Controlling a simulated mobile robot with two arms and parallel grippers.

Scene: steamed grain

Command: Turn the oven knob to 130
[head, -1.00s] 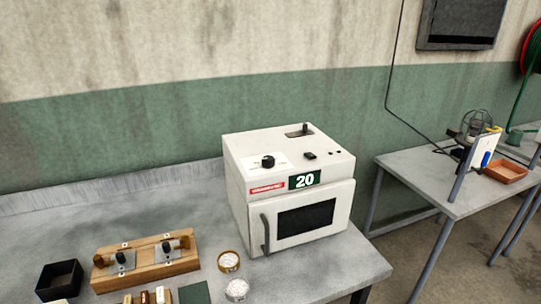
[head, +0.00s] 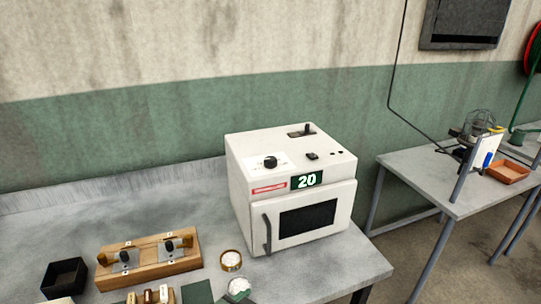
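The white oven (head: 290,195) stands on the grey bench with its door shut. Its display (head: 307,180) reads 20. The black round knob (head: 270,162) is on the sloped top panel at the left, on a white dial plate whose marks are too small to read. A dark lever (head: 308,129) stands in a slot at the back of the top. The door has a dark handle (head: 267,234) at its left. Neither gripper can be made out in the head view, and nothing touches the knob.
A wooden stand (head: 150,262) with metal fittings, a black open box (head: 66,275) and a small dish of white grains (head: 231,260) are on the bench left of the oven. A small greyish shape overlaps a white-filled dish (head: 238,286) at the bottom edge. A second table (head: 450,180) stands right.

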